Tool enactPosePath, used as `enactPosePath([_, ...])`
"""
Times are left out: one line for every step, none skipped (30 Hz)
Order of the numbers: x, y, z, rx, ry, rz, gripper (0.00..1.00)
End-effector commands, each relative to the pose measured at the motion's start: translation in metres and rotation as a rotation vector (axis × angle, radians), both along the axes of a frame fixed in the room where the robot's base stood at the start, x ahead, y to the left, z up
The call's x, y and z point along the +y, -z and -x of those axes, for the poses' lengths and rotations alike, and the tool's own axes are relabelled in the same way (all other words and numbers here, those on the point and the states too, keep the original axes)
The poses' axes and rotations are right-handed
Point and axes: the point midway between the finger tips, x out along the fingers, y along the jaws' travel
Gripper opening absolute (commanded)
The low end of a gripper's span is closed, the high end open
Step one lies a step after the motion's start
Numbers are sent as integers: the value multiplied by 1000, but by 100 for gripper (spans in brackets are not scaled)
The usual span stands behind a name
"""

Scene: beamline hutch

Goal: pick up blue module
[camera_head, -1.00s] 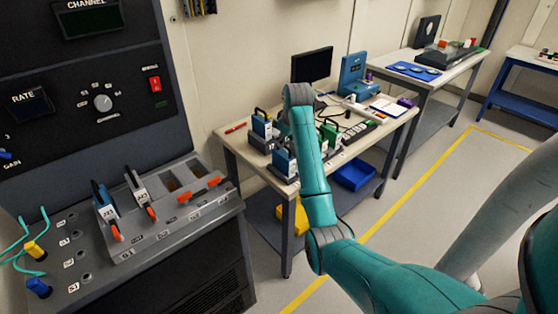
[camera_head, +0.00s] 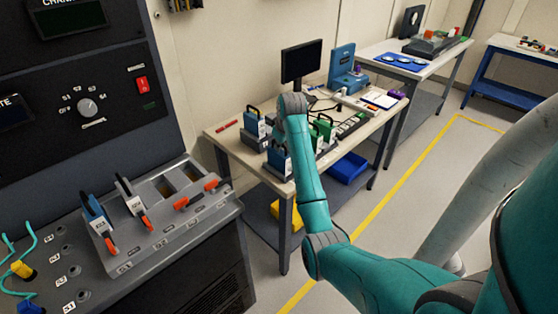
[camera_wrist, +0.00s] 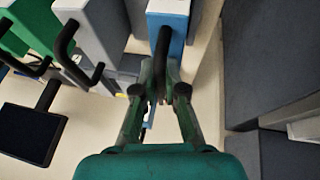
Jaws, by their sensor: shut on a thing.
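In the wrist view my gripper (camera_wrist: 159,92) is shut on the black handle (camera_wrist: 162,62) of a blue module (camera_wrist: 176,38) with a pale top. In the head view, my arm's end hides the gripper at the near bench.
Green modules (camera_head: 326,127) stand just right of my arm; a green one (camera_wrist: 35,25) and a grey one (camera_wrist: 95,30) are close left of my gripper in the wrist view. A monitor (camera_head: 306,63) stands behind. Floor right is clear.

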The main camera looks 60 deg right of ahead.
Motion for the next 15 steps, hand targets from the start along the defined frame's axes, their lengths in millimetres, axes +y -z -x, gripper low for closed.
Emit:
enactPosePath([0,-1,0,-1,0,1,0])
enactPosePath([0,-1,0,-1,0,1,0])
enactPosePath([0,-1,0,-1,0,0,0])
enactPosePath([0,0,0,-1,0,0,0])
enactPosePath([0,-1,0,-1,0,0,0])
enactPosePath([0,-1,0,-1,0,1,0])
enactPosePath([0,-2,-1,-2,0,1,0])
enactPosePath([0,-4,-1,-2,0,1,0])
enactPosePath([0,-8,-1,-3,0,3,0])
enactPosePath([0,-11,-1,-3,0,3,0])
enactPosePath([0,-15,-1,-3,0,3,0])
enactPosePath([-1,-21,-1,-4,0,3,0])
enactPosePath([-1,-27,-1,-3,0,4,0])
enactPosePath([-1,-33,-1,-4,0,3,0])
enactPosePath([-1,-40,-1,-4,0,4,0])
